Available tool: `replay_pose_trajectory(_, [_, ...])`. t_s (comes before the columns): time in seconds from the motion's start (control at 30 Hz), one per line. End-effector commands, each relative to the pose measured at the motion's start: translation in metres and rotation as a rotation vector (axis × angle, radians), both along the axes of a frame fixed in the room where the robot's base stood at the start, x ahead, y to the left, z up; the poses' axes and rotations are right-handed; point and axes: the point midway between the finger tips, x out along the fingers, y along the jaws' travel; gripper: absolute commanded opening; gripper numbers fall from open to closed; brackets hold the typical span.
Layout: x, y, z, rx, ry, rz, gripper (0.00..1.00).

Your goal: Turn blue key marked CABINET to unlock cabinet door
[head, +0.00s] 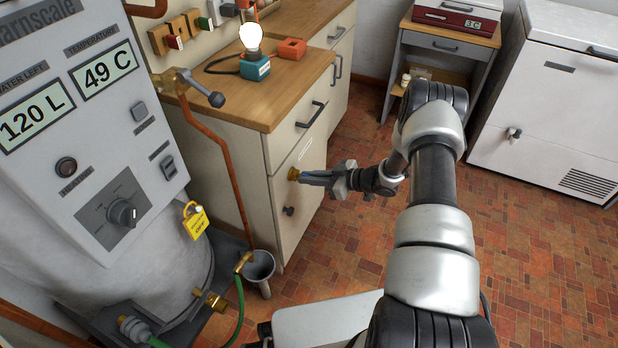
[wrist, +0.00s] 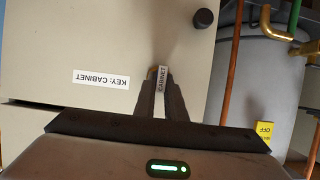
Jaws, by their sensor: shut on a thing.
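The cream cabinet door (head: 308,178) is closed, with a brass lock (head: 293,174) on its face and a dark knob (head: 288,211) below. My gripper (head: 304,177) is at the lock, its fingers shut on the key. In the wrist view, the key (wrist: 161,78) shows as a white strip reading CABINET between the fingertips, against the lock. Its blue colour does not show clearly, and the fingers hide most of it. A label reading KEY: CABINET (wrist: 101,79) is on the door beside the lock.
A boiler (head: 105,130) with a hanging yellow tag (head: 196,222) and copper pipe (head: 232,185) stands left of the cabinet. A grey bucket (head: 259,266) is on the floor near it. The wooden worktop (head: 232,93) is above the door. Tiled floor (head: 355,232) right of the door is clear.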

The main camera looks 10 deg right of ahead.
Motion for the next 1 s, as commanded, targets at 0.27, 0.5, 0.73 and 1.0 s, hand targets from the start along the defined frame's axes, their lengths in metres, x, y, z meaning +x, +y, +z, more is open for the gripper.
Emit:
replay_pose_trajectory(0.27, [0.0016, -0.0004, -0.0027, 0.074, 0.101, 0.002, 0.0])
replay_pose_trajectory(0.5, [0.0029, -0.0007, -0.0033, 0.145, 0.2, 0.001, 0.0])
replay_pose_trajectory(0.73, [0.0042, -0.0009, -0.004, 0.215, 0.297, 0.002, 0.0])
replay_pose_trajectory(1.0, [0.0059, -0.0004, -0.0022, 0.32, 0.441, 0.003, 0.0])
